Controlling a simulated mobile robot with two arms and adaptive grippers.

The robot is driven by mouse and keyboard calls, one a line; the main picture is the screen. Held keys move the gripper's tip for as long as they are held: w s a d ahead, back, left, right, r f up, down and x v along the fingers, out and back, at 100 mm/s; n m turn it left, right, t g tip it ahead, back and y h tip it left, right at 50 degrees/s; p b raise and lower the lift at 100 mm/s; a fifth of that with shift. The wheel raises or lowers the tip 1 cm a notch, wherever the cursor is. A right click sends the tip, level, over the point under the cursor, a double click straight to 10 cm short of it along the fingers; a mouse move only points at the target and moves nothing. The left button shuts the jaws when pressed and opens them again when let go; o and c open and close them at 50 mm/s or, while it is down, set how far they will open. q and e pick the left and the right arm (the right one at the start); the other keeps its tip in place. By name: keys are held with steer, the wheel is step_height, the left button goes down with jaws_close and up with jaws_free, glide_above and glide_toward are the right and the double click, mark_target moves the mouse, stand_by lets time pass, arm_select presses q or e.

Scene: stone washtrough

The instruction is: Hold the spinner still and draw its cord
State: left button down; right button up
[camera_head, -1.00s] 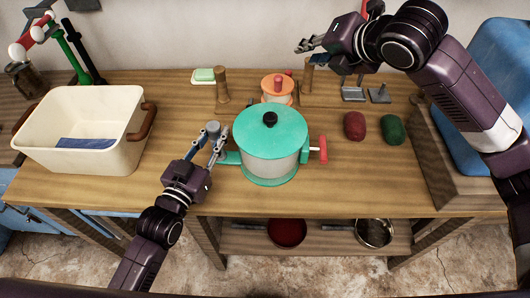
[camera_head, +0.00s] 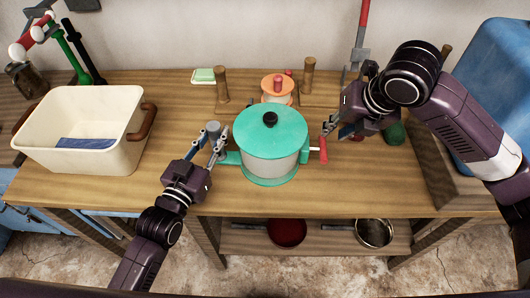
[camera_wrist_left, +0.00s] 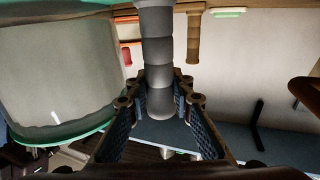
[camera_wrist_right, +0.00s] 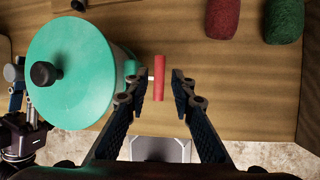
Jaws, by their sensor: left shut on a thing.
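The spinner (camera_head: 272,150) is a pot with a teal lid, black knob and clear body on the wooden bench. A grey post-like grip (camera_head: 213,128) stands on its left side, and a red cord handle (camera_head: 323,150) sticks out on its right. My left gripper (camera_head: 212,145) is shut on the grey grip, which also shows between its fingers in the left wrist view (camera_wrist_left: 158,70). My right gripper (camera_head: 332,131) is open near the red handle. In the right wrist view the red handle (camera_wrist_right: 159,78) lies between the spread fingertips (camera_wrist_right: 160,98), with visible gaps.
A cream basin (camera_head: 85,130) stands at the left. Behind the spinner are an orange-topped jar (camera_head: 278,89) and wooden posts (camera_head: 308,75). A red bundle (camera_wrist_right: 222,18) and a green bundle (camera_wrist_right: 284,20) lie right of the spinner. Bare bench lies in front.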

mark_target(324, 140)
steer(key=shift+x, duration=3.35)
steer(key=shift+c, duration=0.2)
jaws_close()
